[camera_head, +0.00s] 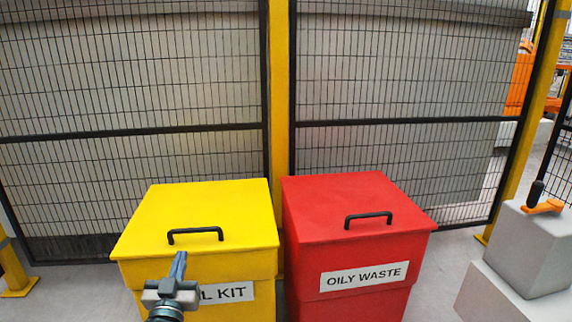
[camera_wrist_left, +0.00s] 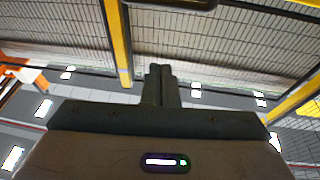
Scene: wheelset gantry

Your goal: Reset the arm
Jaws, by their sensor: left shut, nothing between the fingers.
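My left gripper (camera_head: 178,266) shows in the head view, in front of the yellow bin's front edge, below its black handle. Its fingers are together with nothing between them. In the left wrist view the gripper (camera_wrist_left: 161,72) is also shut, its two fingers side by side and pointing at the mesh fence. The arm hides part of the bin's label. My right gripper is in neither view.
A yellow bin (camera_head: 200,206) with a lid handle stands beside a red bin (camera_head: 345,200) labelled OILY WASTE. Behind them is a black mesh fence (camera_head: 130,132) with yellow posts (camera_head: 279,90). A grey block (camera_head: 530,245) with an orange-and-black part stands at right.

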